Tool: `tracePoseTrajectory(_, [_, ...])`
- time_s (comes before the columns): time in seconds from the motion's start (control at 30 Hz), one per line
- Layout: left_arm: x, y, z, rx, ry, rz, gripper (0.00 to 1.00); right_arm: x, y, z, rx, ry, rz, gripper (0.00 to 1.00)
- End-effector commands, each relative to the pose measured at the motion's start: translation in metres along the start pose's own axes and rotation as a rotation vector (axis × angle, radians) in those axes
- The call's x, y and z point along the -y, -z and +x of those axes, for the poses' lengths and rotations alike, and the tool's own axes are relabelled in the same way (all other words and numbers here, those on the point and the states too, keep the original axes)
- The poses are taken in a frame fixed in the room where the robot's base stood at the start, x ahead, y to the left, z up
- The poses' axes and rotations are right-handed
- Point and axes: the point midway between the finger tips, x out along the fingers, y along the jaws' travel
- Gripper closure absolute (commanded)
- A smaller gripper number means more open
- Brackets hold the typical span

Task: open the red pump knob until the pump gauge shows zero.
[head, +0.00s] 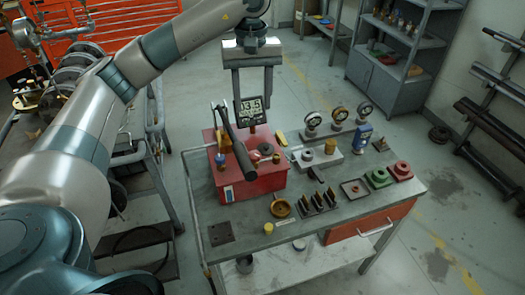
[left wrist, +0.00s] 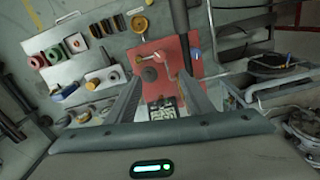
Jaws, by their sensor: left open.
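The pump is a red box (head: 252,187) on the left part of the workbench, with a long dark lever (head: 236,148) above it. Its gauge is a dark square display (head: 252,111) standing at the pump's back; its digits are too small to read surely. A small red part (head: 276,158) on the pump's top right may be the knob; I cannot tell surely. My left gripper (head: 253,94) is open and empty, fingers down, above and behind the gauge. In the left wrist view the display (left wrist: 163,108) shows between the fingers, with the red pump top (left wrist: 182,62) beyond.
A grey shelf unit (head: 395,50) stands behind. Open floor lies between.

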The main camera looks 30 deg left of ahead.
Motion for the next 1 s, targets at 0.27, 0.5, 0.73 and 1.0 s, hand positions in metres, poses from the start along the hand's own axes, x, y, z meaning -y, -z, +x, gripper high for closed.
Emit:
tracePoseTrajectory(0.27, [-0.001, -0.001, 0.002, 0.001, 0.000, 0.000, 0.53, 0.001, 0.001, -0.001, -0.002, 0.001, 0.001, 1.00])
tracePoseTrajectory(0.5, [0.000, -0.001, 0.016, 0.003, 0.002, -0.001, 0.53, 0.001, 0.002, -0.005, -0.002, 0.001, 0.001, 1.00])
tracePoseTrajectory(0.73, [0.000, -0.002, 0.048, 0.004, 0.004, 0.000, 0.53, 0.001, 0.003, -0.016, -0.003, 0.001, 0.000, 1.00])
tracePoseTrajectory(1.0, [0.000, -0.001, 0.096, 0.004, 0.003, -0.001, 0.53, 0.001, 0.004, -0.033, -0.004, 0.001, 0.000, 1.00])
